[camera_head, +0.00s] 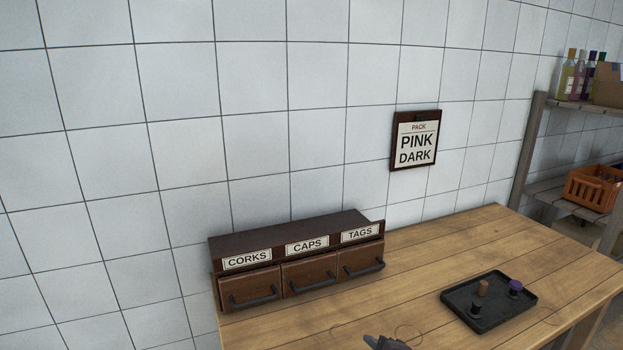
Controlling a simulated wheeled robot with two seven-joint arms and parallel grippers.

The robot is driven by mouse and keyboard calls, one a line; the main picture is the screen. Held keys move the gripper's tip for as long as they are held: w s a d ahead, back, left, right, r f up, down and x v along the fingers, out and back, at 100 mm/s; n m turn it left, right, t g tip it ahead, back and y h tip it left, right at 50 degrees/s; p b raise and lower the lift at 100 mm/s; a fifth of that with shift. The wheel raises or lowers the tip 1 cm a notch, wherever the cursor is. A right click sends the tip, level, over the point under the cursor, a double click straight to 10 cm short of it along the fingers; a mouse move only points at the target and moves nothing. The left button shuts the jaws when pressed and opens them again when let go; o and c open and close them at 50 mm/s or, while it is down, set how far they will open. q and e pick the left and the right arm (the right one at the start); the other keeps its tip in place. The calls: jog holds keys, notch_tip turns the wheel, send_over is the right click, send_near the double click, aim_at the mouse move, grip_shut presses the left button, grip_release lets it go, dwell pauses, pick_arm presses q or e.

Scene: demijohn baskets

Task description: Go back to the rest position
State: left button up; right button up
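The dark grey tip of a gripper (386,343), which looks like my right one, just shows at the bottom edge, over the front of the wooden table (420,262). Most of it is cut off by the frame, so I cannot tell whether it is open or shut, or whether it holds anything. My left gripper is not in view.
A dark drawer box (290,235) labelled CORKS, CAPS and TAGS stands against the wall, its drawers apparently shut. A black tray (492,314) holds a cork and two dark caps. A PINK DARK sign (415,140) hangs above. Shelves (533,150) stand right.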

jog(key=s+d+f+m+g+h, duration=0.1)
jog(key=s+d+f+m+g, duration=0.15)
jog(key=s+m, duration=0.4)
jog(key=s+d+f+m+g+h, duration=0.1)
jog(key=s+d+m+g, duration=0.2)
jog(key=s, duration=0.7)
jog(key=s+d+f+m+g+h, duration=0.1)
jog(key=s+d+m+g, duration=0.2)
jog(key=s+m, duration=0.35)
notch_tip(320, 180, down, 36)
jog(key=s+n+g+b, duration=0.2)
jog(key=s+b, duration=0.1)
jog(key=b, duration=0.3)
pick_arm(q)
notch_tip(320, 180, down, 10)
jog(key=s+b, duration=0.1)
jog(key=b, duration=0.3)
pick_arm(e)
jog(key=s+d+f, duration=0.3)
jog(key=s+f, duration=1.6)
jog(key=f, duration=0.3)
jog(key=shift+s+f+g, duration=0.25)
jog(key=shift+s+g, duration=0.05)
jog(key=shift+g, duration=0.05)
jog(key=shift+o, duration=0.4)
